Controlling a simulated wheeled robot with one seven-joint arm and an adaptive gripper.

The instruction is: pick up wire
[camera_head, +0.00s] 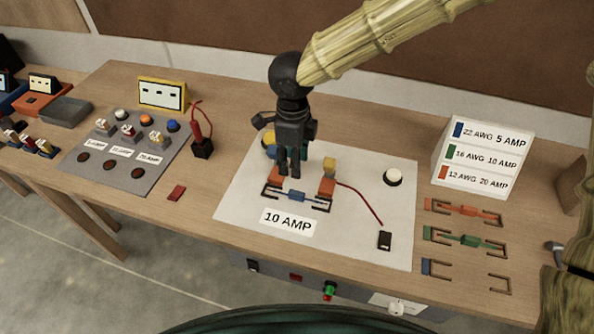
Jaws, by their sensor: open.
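A wire with a blue middle (297,196) lies across the bracket between two orange blocks on the white board (235,205), behind the "10 AMP" label. An orange wire (468,210) and a green wire (470,241) rest in holders at the right. The third holder (498,284), marked by a blue block, holds no wire. My black gripper (289,170) points down, open, just behind and above the blue wire in the picture. Its fingers overlap the area between the orange blocks, and I cannot tell whether they touch anything. No wire shows between them.
A white sign (484,157) gives blue 5 AMP, green 10 AMP, orange 20 AMP. A white button (393,177) and a black probe block (385,240) with a red lead are on the board. A grey switch panel (125,155) and yellow meter (162,94) stand left.

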